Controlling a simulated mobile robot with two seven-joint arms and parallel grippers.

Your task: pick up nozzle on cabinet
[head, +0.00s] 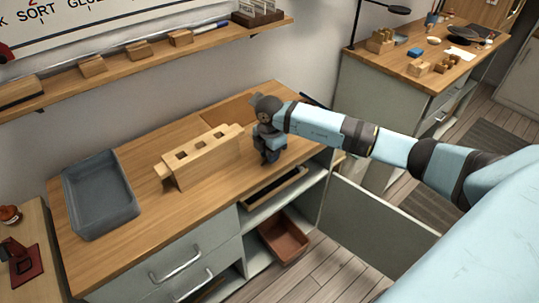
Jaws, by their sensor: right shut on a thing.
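My right gripper (270,157) points down at the right end of the wooden cabinet top (217,197), just right of the wooden block rack. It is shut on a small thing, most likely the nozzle. The dark fingers and wrist hide that thing, so I cannot make out its shape or whether it touches the top. No other nozzle can be made out on the cabinet. My left gripper is not in view.
A wooden rack with square holes (205,158) stands close left of the gripper. A grey tray (100,195) sits at the left end. Below, the cabinet door (375,225) is open, with a brown bin (283,240) inside. A wall shelf (130,68) runs above.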

